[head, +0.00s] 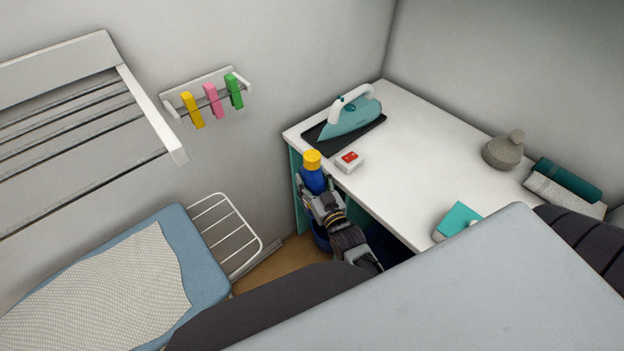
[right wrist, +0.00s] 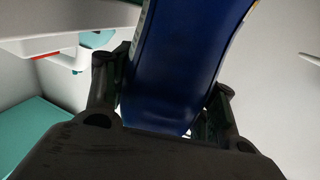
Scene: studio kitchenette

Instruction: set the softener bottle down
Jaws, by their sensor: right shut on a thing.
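The softener bottle (head: 313,178) is blue with a yellow cap. In the head view it is upright or nearly so, beside the left front corner of the white table (head: 400,178). In the right wrist view the blue bottle (right wrist: 185,60) fills the middle between the two fingers of my right gripper (right wrist: 165,95). I cannot tell what is under the bottle. My left gripper is not in view.
A teal iron (head: 352,118) on a dark pad and a small red-and-white box (head: 349,160) stand near the table's left end. The table's middle is clear.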

